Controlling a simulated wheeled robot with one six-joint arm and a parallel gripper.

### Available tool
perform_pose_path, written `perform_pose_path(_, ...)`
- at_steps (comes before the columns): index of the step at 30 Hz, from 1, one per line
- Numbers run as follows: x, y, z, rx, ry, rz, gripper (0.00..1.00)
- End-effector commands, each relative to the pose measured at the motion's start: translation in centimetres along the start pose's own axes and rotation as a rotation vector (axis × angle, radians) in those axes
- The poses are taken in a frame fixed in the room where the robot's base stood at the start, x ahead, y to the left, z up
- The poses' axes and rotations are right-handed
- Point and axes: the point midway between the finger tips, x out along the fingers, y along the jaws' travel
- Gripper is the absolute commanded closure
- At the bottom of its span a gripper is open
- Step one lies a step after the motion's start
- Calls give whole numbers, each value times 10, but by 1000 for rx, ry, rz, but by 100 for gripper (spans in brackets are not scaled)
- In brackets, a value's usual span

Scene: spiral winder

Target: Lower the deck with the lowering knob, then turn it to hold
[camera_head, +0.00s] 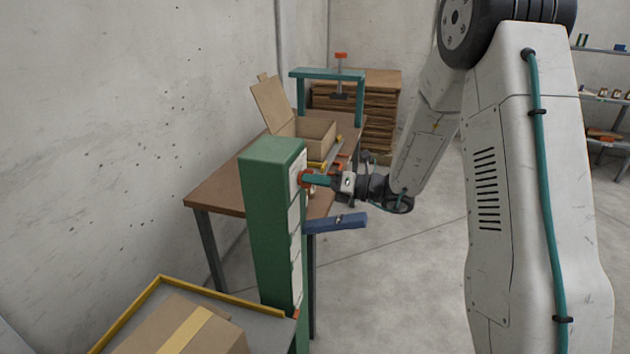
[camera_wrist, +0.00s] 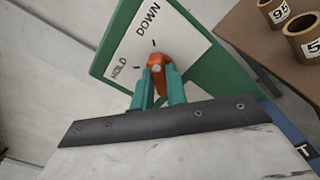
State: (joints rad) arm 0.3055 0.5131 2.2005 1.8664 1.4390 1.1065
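The lowering knob (camera_wrist: 158,62) is orange and sits on a white plate (camera_wrist: 133,45) marked DOWN and HOLD, on the green post (camera_head: 270,215). In the wrist view my gripper (camera_wrist: 160,74) has its teal fingers on either side of the knob, seemingly touching it. The fingers partly cover the knob, so its exact pointing is hard to read. In the head view my gripper (camera_head: 312,179) reaches the upper right face of the post from the right. The likely deck (camera_head: 248,298), grey with a yellow rim, carries a cardboard box (camera_head: 185,330) at lower left.
A blue bar (camera_head: 336,223) juts right from the post, below my gripper. Behind stands a brown table (camera_head: 222,182) with an open carton (camera_head: 315,133) and a teal press frame (camera_head: 328,74).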

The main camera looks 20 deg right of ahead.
Motion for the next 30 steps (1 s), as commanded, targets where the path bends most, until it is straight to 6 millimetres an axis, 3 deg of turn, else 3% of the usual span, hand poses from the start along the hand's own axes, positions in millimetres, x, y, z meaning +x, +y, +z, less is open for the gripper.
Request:
perform_pose_path(14,0,0,0,-72,1,-1,100)
perform_pose_path(30,0,0,-1,-526,1,-1,100)
